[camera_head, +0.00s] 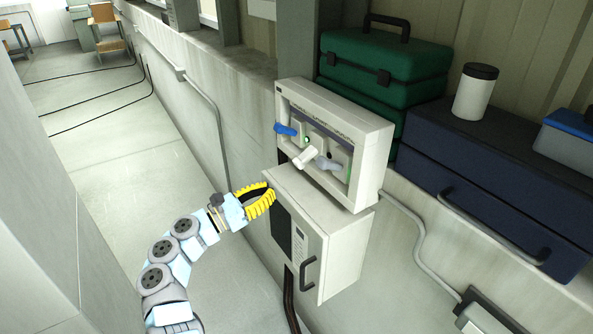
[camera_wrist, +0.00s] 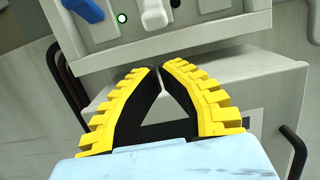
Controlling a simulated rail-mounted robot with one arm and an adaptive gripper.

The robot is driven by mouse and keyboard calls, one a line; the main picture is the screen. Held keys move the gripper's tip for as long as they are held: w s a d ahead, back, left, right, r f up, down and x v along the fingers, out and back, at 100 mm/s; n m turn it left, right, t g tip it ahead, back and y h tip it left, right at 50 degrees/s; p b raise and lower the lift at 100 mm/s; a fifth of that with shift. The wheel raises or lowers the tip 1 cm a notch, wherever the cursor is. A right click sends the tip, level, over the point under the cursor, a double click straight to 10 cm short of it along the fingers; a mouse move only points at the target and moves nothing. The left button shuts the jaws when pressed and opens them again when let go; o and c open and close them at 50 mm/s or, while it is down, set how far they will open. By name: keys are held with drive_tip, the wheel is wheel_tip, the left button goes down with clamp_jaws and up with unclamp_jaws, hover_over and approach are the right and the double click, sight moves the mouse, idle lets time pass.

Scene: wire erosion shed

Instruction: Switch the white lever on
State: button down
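The white lever (camera_head: 305,157) sits on the front of a light grey control box (camera_head: 366,160), between a blue lever (camera_head: 287,129) and a grey lever (camera_head: 328,164). In the wrist view the white lever (camera_wrist: 154,14) hangs down at the top edge, its upper part cut off. A green lit lamp (camera_wrist: 122,17) shows between it and the blue lever (camera_wrist: 84,8). My gripper (camera_head: 268,187), with yellow ribbed fingers, is below and left of the levers, apart from them. In the wrist view the fingertips (camera_wrist: 156,69) nearly meet with nothing between them; the white lever lies straight beyond them.
A lower cabinet (camera_head: 340,232) with a dark handle (camera_head: 307,273) sits below the control box, close to my fingers. The floor (camera_head: 130,175) at left is open, with cables farther back.

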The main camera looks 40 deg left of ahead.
sight(310, 167)
drive_tip(key=x, duration=1)
drive_tip(key=shift+p, duration=0.35)
drive_tip(key=shift+d+r+p, duration=0.1)
drive_tip(key=shift+r+p, duration=0.1)
drive_tip(key=shift+p, duration=0.1)
drive_tip(key=shift+s+g, duration=0.2)
drive_tip(key=shift+g, duration=0.2)
